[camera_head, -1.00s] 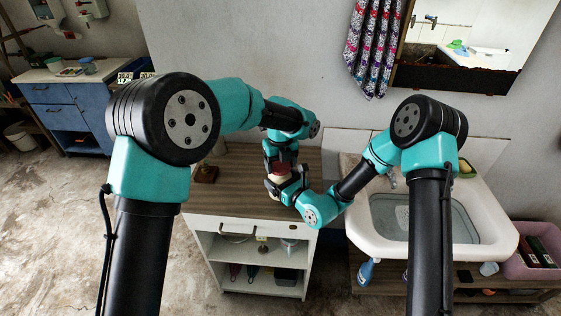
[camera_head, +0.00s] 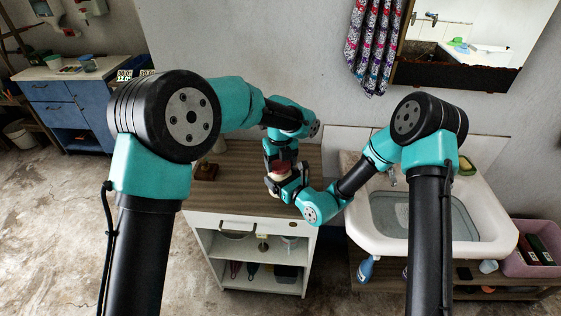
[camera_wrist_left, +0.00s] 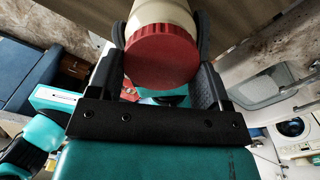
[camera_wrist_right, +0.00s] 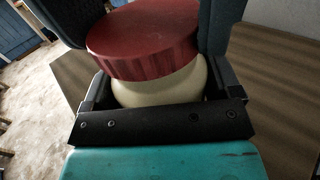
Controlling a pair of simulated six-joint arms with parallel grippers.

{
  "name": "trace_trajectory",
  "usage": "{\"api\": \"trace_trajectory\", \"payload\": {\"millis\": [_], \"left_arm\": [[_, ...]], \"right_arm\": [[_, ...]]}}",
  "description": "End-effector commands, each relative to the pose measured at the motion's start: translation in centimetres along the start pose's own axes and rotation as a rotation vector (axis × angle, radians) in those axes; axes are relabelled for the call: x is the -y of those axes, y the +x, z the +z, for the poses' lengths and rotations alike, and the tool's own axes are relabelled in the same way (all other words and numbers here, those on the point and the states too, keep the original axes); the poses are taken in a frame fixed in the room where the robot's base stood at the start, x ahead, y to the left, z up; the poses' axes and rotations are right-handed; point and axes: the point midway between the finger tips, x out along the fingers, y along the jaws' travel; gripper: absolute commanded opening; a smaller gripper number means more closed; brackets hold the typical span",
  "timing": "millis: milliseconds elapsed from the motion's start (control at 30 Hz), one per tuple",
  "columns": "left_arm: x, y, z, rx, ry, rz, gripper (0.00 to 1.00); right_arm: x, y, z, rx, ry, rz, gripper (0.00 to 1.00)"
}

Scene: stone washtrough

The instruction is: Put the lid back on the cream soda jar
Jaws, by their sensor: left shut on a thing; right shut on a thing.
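The cream soda jar (camera_wrist_right: 165,88) is a rounded cream container in the right wrist view. My right gripper (camera_head: 281,186) is shut around its body, above the wood-topped cabinet. The red ribbed lid (camera_wrist_right: 145,40) sits on the jar's mouth with no clear gap; I cannot tell whether it is fully seated. My left gripper (camera_head: 281,157) comes from above and is shut on the lid, its dark fingers on either side. In the left wrist view, the lid (camera_wrist_left: 162,55) is between the fingers with the jar beyond. The jar's far side is hidden.
The wood-topped cabinet (camera_head: 240,170) has open shelves below. A small brown-based object (camera_head: 206,171) stands at its back left. A white sink (camera_head: 485,225) is at the right. The cabinet top's left half is mostly clear.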

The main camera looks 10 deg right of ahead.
Motion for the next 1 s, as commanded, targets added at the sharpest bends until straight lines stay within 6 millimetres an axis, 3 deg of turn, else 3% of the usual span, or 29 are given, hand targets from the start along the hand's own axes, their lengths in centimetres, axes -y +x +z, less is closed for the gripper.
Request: {"api": "trace_trajectory", "payload": {"millis": [367, 400, 567, 1000], "left_arm": [[0.0, 0.62, 0.01, 0.0, 0.0, 0.0, 0.5], [0.0, 0.59, 0.01, 0.0, 0.0, 0.0, 0.5], [-0.02, 0.57, 0.02, 0.0, 0.044, 0.0, 0.5], [-0.29, 0.56, 0.12, 0.001, 0.569, 0.0, 0.5]], "right_arm": [[0.01, 0.01, 0.04, 0.001, 0.0, 0.0, 0.41], [0.01, 0.01, 0.04, 0.001, 0.0, 0.0, 0.17], [0.01, 0.01, 0.04, 0.001, 0.0, 0.0, 0.17], [0.01, 0.01, 0.02, 0.001, 0.0, 0.0, 0.17]]}}
